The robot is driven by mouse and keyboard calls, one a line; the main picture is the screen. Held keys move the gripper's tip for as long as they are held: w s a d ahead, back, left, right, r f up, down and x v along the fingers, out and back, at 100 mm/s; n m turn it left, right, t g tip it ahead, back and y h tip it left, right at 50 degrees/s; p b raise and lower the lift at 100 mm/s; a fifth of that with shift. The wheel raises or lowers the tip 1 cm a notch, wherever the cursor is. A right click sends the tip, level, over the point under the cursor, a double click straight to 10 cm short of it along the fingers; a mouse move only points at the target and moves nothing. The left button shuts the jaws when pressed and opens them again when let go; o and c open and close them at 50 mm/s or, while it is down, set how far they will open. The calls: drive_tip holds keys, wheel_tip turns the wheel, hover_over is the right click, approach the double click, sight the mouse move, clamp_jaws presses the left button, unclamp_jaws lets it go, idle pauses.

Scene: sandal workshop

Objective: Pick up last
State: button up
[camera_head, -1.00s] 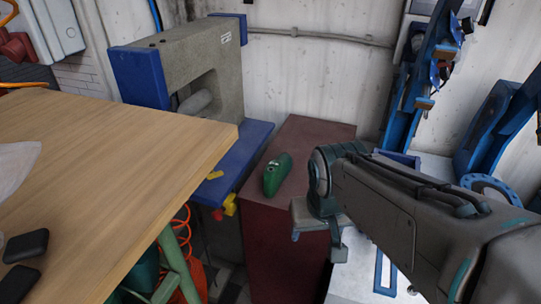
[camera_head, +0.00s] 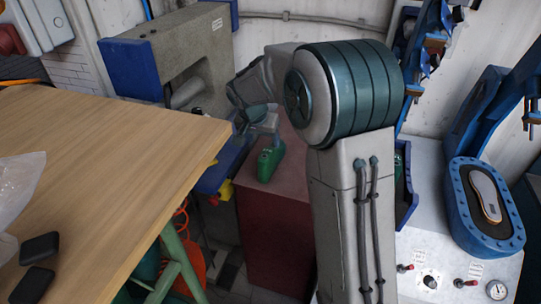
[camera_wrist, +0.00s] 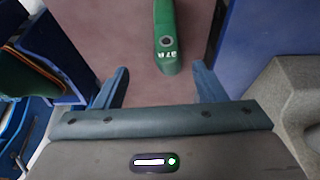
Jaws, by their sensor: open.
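A green last (camera_head: 269,162) lies on top of a dark red cabinet (camera_head: 300,168). In the wrist view the green last (camera_wrist: 165,35) points toward me, its near end with a round hole and white marking. My gripper (camera_wrist: 160,70) is open, with its two blue fingers apart and nothing held between them. In the head view my gripper (camera_head: 258,122) is just behind and above the last, partly hidden by my arm. I cannot tell the height gap.
A wooden table (camera_head: 110,150) stands left of the cabinet, with black blocks (camera_head: 38,250) on it. A grey machine with blue ends (camera_head: 185,60) stands behind. On the right is a white machine with a blue press (camera_head: 487,235) holding a sole-shaped piece (camera_head: 486,192).

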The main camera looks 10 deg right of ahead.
sight(268, 155)
drive_tip(key=x, duration=0.4)
drive_tip(key=p+x, duration=0.1)
drive_tip(key=x, duration=0.3)
drive_tip(key=shift+w+f, duration=0.3)
drive_tip(key=shift+w+a+p+x, duration=0.15)
drive_tip(key=shift+p+x, duration=0.4)
drive_tip(key=shift+x, duration=0.8)
drive_tip(key=shift+w+a+p+x, duration=0.15)
drive_tip(key=shift+p+x, duration=0.35)
drive_tip(key=shift+x, duration=0.8)
drive_tip(key=shift+r, duration=0.1)
drive_tip(key=c, duration=1)
